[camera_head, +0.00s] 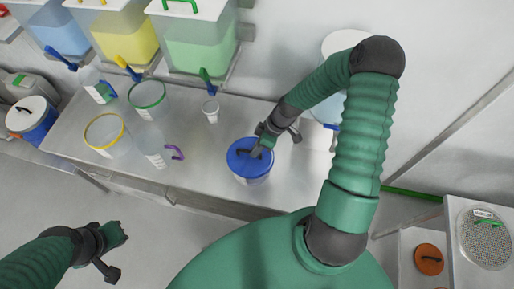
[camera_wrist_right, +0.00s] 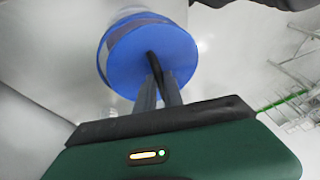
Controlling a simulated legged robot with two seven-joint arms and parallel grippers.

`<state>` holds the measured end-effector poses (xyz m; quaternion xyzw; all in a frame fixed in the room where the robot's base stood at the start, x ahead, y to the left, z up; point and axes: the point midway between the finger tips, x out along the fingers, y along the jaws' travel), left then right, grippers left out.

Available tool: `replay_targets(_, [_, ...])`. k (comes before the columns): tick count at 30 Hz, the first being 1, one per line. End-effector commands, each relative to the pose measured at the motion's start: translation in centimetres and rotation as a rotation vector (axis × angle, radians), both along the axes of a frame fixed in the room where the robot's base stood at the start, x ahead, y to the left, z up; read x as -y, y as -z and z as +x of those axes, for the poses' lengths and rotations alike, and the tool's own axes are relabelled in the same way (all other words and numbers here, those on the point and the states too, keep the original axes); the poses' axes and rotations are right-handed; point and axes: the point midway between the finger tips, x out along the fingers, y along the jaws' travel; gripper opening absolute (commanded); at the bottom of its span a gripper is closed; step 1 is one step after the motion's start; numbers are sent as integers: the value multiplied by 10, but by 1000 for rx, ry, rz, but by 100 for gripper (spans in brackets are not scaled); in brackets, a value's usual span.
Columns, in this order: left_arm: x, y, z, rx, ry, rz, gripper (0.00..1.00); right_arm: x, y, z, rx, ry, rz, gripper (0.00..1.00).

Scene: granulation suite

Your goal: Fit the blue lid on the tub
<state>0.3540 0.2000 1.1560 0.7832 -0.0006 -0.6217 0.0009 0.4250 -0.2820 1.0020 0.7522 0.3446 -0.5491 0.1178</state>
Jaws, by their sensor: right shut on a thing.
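The blue lid (camera_head: 245,158) is a round disc with a dark handle. In the head view it is over the pale tub (camera_head: 252,181) near the front edge of the bench. My right gripper (camera_head: 259,150) comes from the upper right and is shut on the lid's handle. In the right wrist view the gripper (camera_wrist_right: 160,88) holds the handle of the lid (camera_wrist_right: 130,60), and part of the tub (camera_wrist_right: 126,18) shows behind the disc. I cannot tell whether the lid is seated all round. My left gripper (camera_head: 120,234) is empty at the lower left, away from the bench; its jaw opening is unclear.
On the metal bench (camera_head: 225,185), a small white cup (camera_head: 211,110), a green-rimmed beaker (camera_head: 147,98), a yellow-rimmed beaker (camera_head: 105,135) and a purple-handled jug (camera_head: 155,150) stand left of the tub. Tapped tanks (camera_head: 200,45) line the back. Bench around the tub is mostly clear.

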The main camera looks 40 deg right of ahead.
Motion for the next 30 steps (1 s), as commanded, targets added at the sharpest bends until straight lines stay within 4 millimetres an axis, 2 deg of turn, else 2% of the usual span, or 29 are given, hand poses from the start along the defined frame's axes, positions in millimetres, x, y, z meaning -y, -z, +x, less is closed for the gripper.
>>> replay_targets(25, [0, 10, 0, 0, 0, 0, 0, 0, 14, 0, -1, 0, 1, 0])
replay_targets(26, [0, 10, 0, 0, 0, 0, 0, 0, 13, 0, -1, 0, 1, 14])
replay_targets(30, [0, 9, 0, 0, 0, 0, 0, 1, 13, 0, -1, 0, 1, 33])
